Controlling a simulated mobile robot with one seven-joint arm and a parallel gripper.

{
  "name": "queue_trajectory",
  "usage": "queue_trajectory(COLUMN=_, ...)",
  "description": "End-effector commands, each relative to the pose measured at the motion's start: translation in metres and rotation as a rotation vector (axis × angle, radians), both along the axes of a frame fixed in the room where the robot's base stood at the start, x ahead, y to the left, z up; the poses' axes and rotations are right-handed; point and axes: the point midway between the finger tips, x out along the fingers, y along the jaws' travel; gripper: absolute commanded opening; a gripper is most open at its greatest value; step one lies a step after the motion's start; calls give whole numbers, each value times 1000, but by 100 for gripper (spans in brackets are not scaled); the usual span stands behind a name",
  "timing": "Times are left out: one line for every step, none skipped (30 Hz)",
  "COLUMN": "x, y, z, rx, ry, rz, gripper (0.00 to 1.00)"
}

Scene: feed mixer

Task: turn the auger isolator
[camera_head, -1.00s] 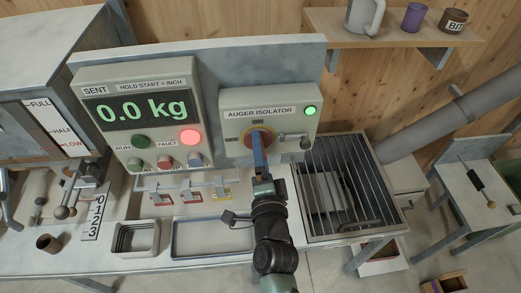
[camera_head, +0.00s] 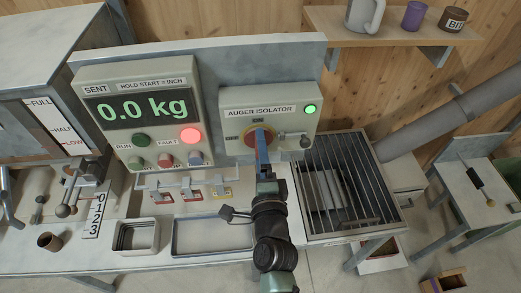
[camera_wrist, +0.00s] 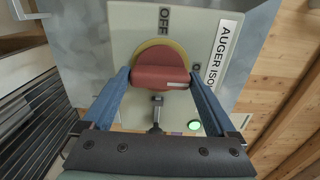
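The auger isolator (camera_head: 268,122) is a pale box on the back panel. Its red rotary handle (camera_wrist: 160,76) sits on a yellow ring, with ON and OFF labels beside it. A green lamp (camera_head: 310,109) is lit at its upper right. My gripper (camera_head: 261,138) is at the dial and hides much of the handle in the head view. In the wrist view, its two blue fingers (camera_wrist: 159,74) stand wide apart, one on each side of the red handle. A narrow gap shows at the left finger; contact on the right is unclear.
A metal lever (camera_head: 292,137) sticks out at the isolator's right. The display box (camera_head: 140,110) stands close on the left, reading 0.0 kg with a red fault light. A barred grate (camera_head: 345,185) lies to the right, and hanging tags (camera_head: 193,192) lie below left.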

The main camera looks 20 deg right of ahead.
Motion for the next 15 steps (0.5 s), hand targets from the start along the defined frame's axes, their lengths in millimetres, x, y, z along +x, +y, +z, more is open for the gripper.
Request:
queue_trajectory(x=0, y=0, z=-1, rx=0, ry=1, rz=1, gripper=100)
queue_trajectory(x=0, y=0, z=-1, rx=-1, ry=1, rz=1, gripper=100)
queue_trajectory(x=0, y=0, z=-1, rx=-1, ry=1, rz=0, gripper=100)
queue_trajectory(x=0, y=0, z=0, rx=-2, ry=2, rz=0, gripper=100)
queue_trajectory(x=0, y=0, z=0, rx=-2, ry=2, rz=0, gripper=100)
queue_trajectory(x=0, y=0, z=0, rx=-3, ry=2, rz=0, gripper=100)
queue_trajectory(x=0, y=0, z=0, rx=-3, ry=2, rz=0, gripper=100)
queue_trajectory(x=0, y=0, z=0, rx=-3, ry=2, rz=0, gripper=100)
queue_trajectory(x=-1, y=0, z=-1, rx=-3, ry=2, rz=0, gripper=100)
queue_trajectory(x=-3, y=1, z=-1, rx=-4, ry=2, rz=0, gripper=100)
queue_trajectory(x=-4, y=1, z=-1, rx=-4, ry=2, rz=0, gripper=100)
queue_trajectory(x=-8, y=2, z=-1, rx=-4, ry=1, rz=0, gripper=100)
queue_trajectory(x=-11, y=3, z=-1, rx=-4, ry=2, rz=0, gripper=100)
queue_trajectory(x=-15, y=4, z=-2, rx=-3, ry=3, rz=0, gripper=100)
queue_trajectory(x=-20, y=6, z=-1, rx=-4, ry=3, rz=0, gripper=100)
